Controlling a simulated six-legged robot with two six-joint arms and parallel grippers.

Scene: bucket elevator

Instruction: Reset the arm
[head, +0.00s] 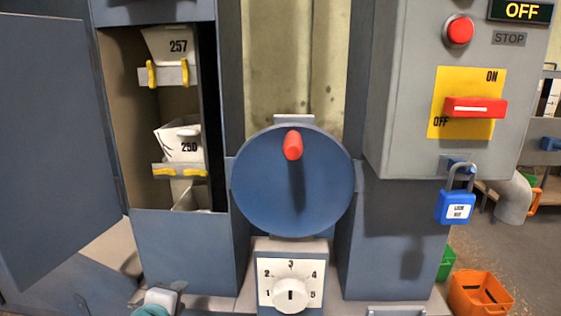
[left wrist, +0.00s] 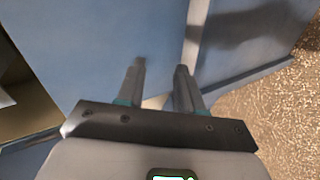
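My left gripper (left wrist: 160,82) shows in the left wrist view with its two dark fingers apart and nothing between them. It points at blue-grey panels, with speckled floor at right. In the head view a white and teal piece at the bottom edge, left of centre, looks like part of my left arm, mostly cut off. My right gripper is in neither view.
An open door (head: 55,140) at left exposes buckets 257 (head: 168,45) and 250 (head: 178,143). A blue wheel (head: 265,190) with red knob stands above a dial (head: 291,292). A blue padlock (head: 455,207) hangs below the red switch (head: 475,107), set at ON-OFF plate's middle. The display reads OFF.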

